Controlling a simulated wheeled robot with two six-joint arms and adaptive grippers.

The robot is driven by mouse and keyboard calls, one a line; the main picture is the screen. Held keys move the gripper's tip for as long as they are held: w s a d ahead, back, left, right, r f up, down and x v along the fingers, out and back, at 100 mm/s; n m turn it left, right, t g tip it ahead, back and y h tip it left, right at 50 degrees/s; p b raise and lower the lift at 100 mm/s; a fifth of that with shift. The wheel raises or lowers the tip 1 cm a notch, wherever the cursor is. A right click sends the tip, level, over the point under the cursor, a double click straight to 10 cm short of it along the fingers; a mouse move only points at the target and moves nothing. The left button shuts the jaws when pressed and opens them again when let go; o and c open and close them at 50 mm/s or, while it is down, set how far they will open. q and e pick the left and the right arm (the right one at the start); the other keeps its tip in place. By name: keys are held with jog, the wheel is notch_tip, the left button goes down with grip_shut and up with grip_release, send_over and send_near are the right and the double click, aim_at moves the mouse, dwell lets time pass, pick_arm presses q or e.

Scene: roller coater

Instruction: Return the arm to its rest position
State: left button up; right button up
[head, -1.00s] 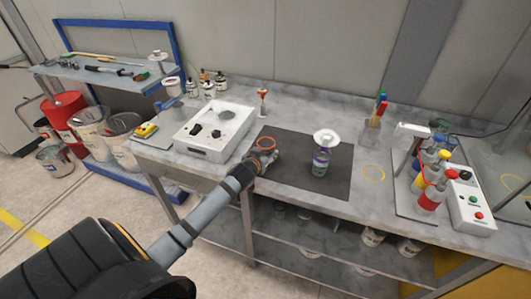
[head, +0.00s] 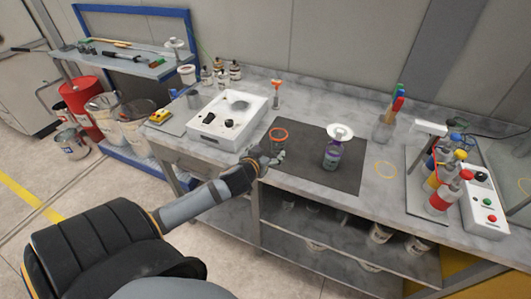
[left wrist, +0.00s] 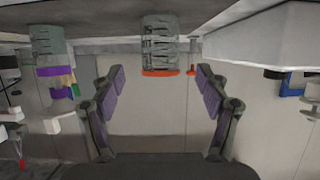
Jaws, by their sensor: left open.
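My left arm reaches from the lower left to the bench's front edge. My left gripper (head: 272,160) is open and empty, just in front of a clear cup with an orange rim (head: 278,140). The cup stands upright on the dark mat (head: 310,168). In the left wrist view, which appears upside down, the open fingers (left wrist: 160,85) have a gap between them, and the cup (left wrist: 160,45) shows beyond it, apart from them. My right gripper is in neither view.
A purple-labelled bottle with a white funnel (head: 332,152) stands on the mat. A white device (head: 228,118) is left of the cup. Colour-capped bottles (head: 440,185) and a button box (head: 483,205) stand at right. A lower shelf (head: 330,235) lies under the bench.

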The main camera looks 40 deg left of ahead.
pick_arm(q)
jog(key=shift+v, duration=1.3)
jog(key=s+d+f+m+g+h, duration=0.1)
jog(key=s+d+f+g, duration=0.25)
jog(key=s, duration=0.25)
jog(key=s+d+f+m+g, duration=0.2)
jog(key=s+d+f+g, duration=0.15)
jog(key=s, duration=0.25)
jog(key=s+d+f+m+g+h, duration=0.1)
jog(key=s+d+f+g, duration=0.1)
jog(key=s+d+f, duration=0.3)
jog(key=s+a+f+g, duration=0.1)
jog(key=a+f, duration=0.1)
jog(key=f, duration=0.9)
jog(key=s+a+f+g, duration=0.1)
jog(key=a+f, duration=0.1)
jog(key=f, duration=1)
jog(key=s+a+f, duration=0.1)
jog(key=s+f, duration=1.7)
jog(key=s, duration=0.1)
jog(key=shift+s+a+f+n+g, duration=0.25)
jog(key=shift+s+f+n+g, duration=0.05)
jog(key=shift+s+n+g, duration=0.1)
